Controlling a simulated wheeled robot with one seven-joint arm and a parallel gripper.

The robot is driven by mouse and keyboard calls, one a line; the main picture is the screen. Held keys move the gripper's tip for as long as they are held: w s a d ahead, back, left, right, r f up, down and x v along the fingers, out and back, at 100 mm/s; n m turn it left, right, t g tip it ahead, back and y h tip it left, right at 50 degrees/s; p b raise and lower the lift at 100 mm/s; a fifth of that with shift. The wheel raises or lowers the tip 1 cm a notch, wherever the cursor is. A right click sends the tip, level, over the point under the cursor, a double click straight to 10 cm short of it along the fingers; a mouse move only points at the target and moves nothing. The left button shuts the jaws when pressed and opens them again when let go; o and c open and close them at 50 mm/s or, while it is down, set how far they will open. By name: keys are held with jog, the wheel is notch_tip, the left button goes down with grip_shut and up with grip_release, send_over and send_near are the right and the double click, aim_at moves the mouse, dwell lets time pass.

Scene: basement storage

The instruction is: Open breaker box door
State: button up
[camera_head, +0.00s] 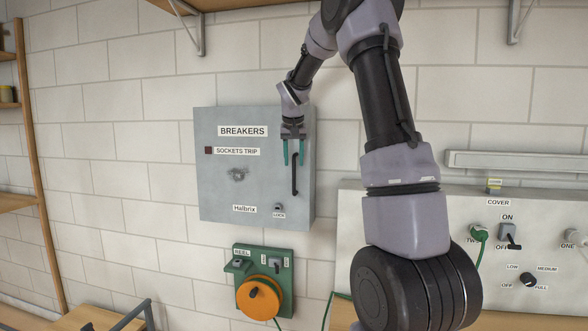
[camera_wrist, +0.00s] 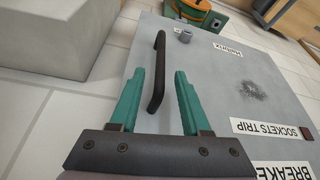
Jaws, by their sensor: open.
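The grey breaker box (camera_head: 215,192) hangs on the white block wall, its door shut. It carries the labels "BREAKERS" and "SOCKETS TRIP", and a small lock knob (camera_head: 279,208) low on the right. A black vertical bar handle (camera_head: 294,178) is near the door's right edge. My gripper (camera_head: 293,163) is open in front of the handle's upper part, with green fingers. In the wrist view, the handle (camera_wrist: 157,75) shows between and beyond the open fingers (camera_wrist: 156,80). I cannot tell whether either finger touches it. The lock knob also shows there (camera_wrist: 184,36).
A green panel with an orange reel (camera_head: 259,297) is below the box. A pale control panel (camera_head: 348,222) with switches stands to the right, partly behind my arm. A wooden shelf with brackets (camera_head: 196,35) is above.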

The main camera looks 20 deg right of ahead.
aim_at(294, 163)
jog(key=shift+x, duration=1.85)
grip_shut()
